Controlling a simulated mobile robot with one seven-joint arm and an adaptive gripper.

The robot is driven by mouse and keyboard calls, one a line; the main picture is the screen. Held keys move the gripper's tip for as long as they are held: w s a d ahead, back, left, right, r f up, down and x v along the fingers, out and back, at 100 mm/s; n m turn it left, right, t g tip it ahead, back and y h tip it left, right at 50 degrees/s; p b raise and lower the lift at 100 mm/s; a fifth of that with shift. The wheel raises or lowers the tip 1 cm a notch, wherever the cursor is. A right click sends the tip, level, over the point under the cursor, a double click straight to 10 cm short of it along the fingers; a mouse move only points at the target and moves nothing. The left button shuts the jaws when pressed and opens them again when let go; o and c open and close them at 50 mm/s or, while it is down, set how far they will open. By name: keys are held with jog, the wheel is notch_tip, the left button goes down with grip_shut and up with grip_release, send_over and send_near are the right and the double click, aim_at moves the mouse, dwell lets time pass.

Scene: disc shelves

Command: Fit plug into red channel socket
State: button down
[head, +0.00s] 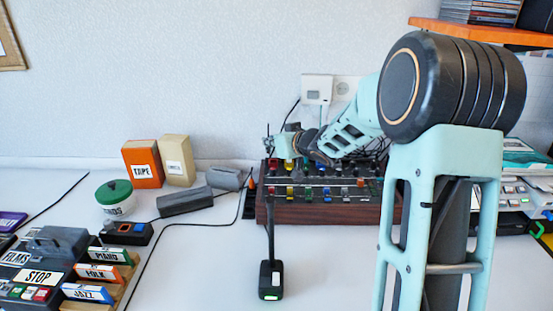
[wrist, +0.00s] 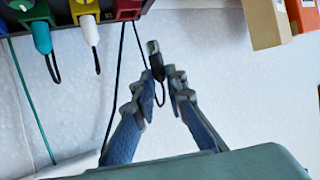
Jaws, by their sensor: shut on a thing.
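My gripper (wrist: 165,88) is shut on a small dark plug (wrist: 154,62) in the wrist view. The plug's grey tip points up, and a thin black loop hangs below it. The red channel socket block (wrist: 127,8) is at the top edge, up and left of the plug and apart from it. Its opening is not clear. In the head view my gripper (head: 284,144) is over the back left of the mixer (head: 325,212); the plug is too small to make out there.
Dark cords hang nearby. An orange box (head: 142,163) and a tan box (head: 178,160) stand left of the mixer.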

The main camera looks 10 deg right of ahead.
aim_at(277, 170)
jog(key=f, duration=0.1)
jog(key=w+d, duration=0.1)
jog(key=f, duration=0.1)
jog(key=shift+w+d+f+b, duration=0.3)
jog(key=shift+b, duration=0.05)
notch_tip(277, 170, down, 4)
jog(key=shift+w+d+r+b, duration=0.1)
jog(key=shift+r+b, duration=0.15)
jog(key=shift+b, duration=0.6)
jog(key=c, duration=2)
grip_release()
jog(key=shift+r, duration=0.1)
jog(key=shift+o, duration=0.2)
jog(key=p+v, duration=0.3)
jog(key=v, duration=0.9)
jog(key=shift+p, duration=0.3)
